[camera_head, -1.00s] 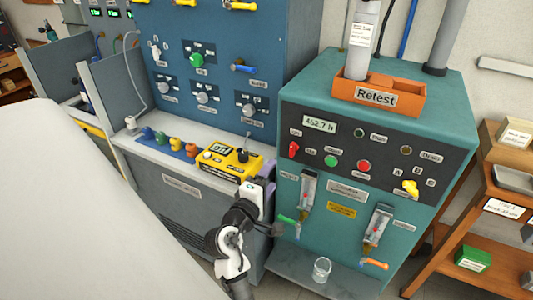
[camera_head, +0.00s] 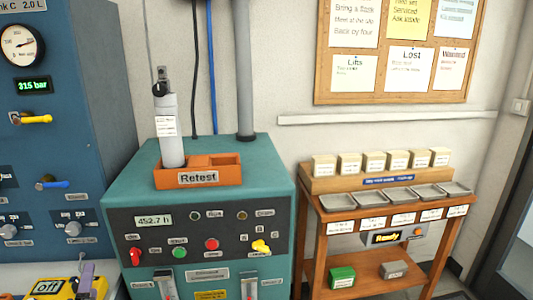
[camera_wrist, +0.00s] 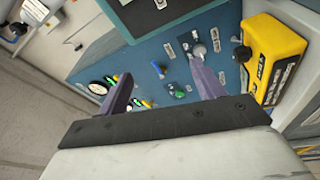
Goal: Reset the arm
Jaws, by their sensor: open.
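My gripper (camera_wrist: 160,68) shows in the wrist view with its two purple fingers spread apart and nothing between them. Beyond the fingers is the blue panel (camera_wrist: 150,50) with knobs and gauges, seen at a slant. A yellow box (camera_wrist: 274,60) lies to the right of the fingers, apart from them. In the head view only a purple finger of my gripper (camera_head: 86,275) shows at the lower left, in front of the yellow box (camera_head: 50,290) with its "off" display. The rest of my arm is out of the head view.
A teal machine (camera_head: 150,200) carries an orange "Retest" tray (camera_head: 198,179) with a grey cylinder (camera_head: 167,130) upright in it. A wooden shelf (camera_head: 385,215) with small trays stands at the right. A corkboard (camera_head: 400,90) hangs above it.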

